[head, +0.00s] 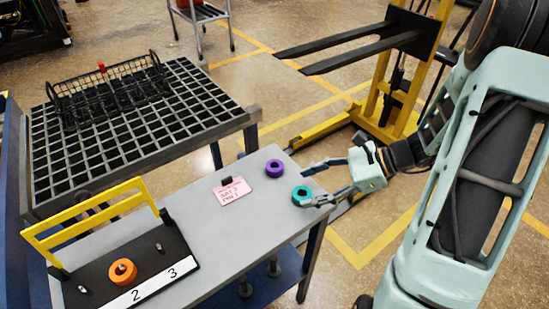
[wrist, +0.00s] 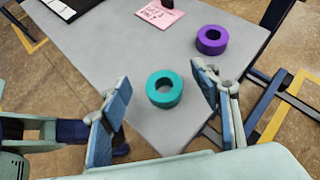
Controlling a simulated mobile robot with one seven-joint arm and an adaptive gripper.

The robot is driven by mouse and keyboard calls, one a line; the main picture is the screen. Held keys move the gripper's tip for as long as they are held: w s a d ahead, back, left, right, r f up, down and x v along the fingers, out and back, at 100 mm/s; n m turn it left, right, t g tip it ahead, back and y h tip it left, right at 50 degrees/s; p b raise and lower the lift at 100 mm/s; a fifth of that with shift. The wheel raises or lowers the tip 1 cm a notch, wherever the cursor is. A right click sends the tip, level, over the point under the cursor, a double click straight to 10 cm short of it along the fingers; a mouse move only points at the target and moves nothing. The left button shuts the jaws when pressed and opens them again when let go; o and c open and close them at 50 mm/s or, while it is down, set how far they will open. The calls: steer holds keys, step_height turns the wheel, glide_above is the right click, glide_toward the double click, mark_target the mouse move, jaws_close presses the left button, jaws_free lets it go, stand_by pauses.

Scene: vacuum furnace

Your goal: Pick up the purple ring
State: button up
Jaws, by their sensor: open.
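The purple ring (head: 275,168) lies flat on the grey table, near its far right edge. It also shows in the wrist view (wrist: 201,41), beyond the right finger. A teal ring (head: 299,197) lies flat closer to the table's right corner. In the wrist view the teal ring (wrist: 153,90) is between and a little beyond my fingertips. My gripper (head: 319,181) is open and empty at the right end of the table, its fingers spread wide on either side of the teal ring. I cannot tell its exact height above the table.
A pink card (head: 232,191) lies left of the purple ring. A black board with a yellow handle (head: 84,222) holds an orange ring (head: 122,271) at the left. A black grid table (head: 133,125) carries a wire basket (head: 108,91). A yellow lift (head: 390,90) stands behind.

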mark_target(271, 166)
steer(key=w+m+t, duration=0.1)
steer(key=w, duration=0.1)
steer(key=w+d+m+t+y, duration=0.1)
steer(key=w+d+m+t, duration=0.1)
steer(key=w, duration=0.1)
steer(key=shift+w+r+m, duration=0.3)
steer(key=shift+r+m, duration=0.05)
steer(key=shift+m, duration=0.05)
steer(key=shift+w+a+t+y, duration=0.15)
steer(key=shift+w+t+y, duration=0.1)
steer(key=shift+t+y, duration=0.05)
steer(key=p+x, duration=0.1)
steer(key=x, duration=0.9)
steer(key=shift+f, duration=0.25)
steer(key=shift+w, duration=0.1)
steer(key=c, duration=1.5)
steer(key=shift+o, duration=0.2)
